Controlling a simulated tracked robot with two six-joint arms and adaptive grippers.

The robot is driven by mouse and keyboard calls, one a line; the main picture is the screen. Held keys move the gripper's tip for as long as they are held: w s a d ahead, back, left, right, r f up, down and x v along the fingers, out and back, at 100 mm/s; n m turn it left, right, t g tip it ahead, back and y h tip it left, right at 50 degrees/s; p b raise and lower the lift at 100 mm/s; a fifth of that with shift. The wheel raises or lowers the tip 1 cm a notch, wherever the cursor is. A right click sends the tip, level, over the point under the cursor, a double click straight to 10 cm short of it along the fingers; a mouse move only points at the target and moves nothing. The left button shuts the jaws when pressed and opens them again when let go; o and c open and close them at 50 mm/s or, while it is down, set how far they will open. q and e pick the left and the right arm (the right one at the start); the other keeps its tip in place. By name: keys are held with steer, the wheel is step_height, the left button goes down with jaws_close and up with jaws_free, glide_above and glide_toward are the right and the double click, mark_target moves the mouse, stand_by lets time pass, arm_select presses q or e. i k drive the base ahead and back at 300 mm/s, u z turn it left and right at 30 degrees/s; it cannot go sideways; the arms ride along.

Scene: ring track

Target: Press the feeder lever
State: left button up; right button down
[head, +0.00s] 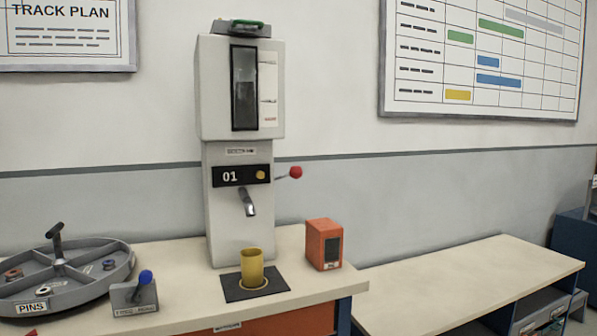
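A tall pale dispenser machine (240,105) stands at the back of the bench, with a dark window and a "01" panel. A lever with a red ball knob (296,172) sticks out from its right side, tilted slightly up. A metal spout (248,203) points down at the front. Below it a yellow cup (252,265) stands upright on a dark square mat (232,287). A small grey block with a blue-knobbed lever (146,278) sits left of the mat; its label is too small to read surely. Neither of my grippers is in view.
A round grey divided tray labelled PINS (32,307) holds small ring-like parts at the left. An orange box (323,244) stands right of the cup, below the red knob. A lower bench (470,280) at the right has a clear top.

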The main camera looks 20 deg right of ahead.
mark_target(296, 172)
steer(key=k, duration=1.35)
steer(key=u, duration=0.35)
steer(key=i, duration=1.9)
steer(key=z, duration=0.45)
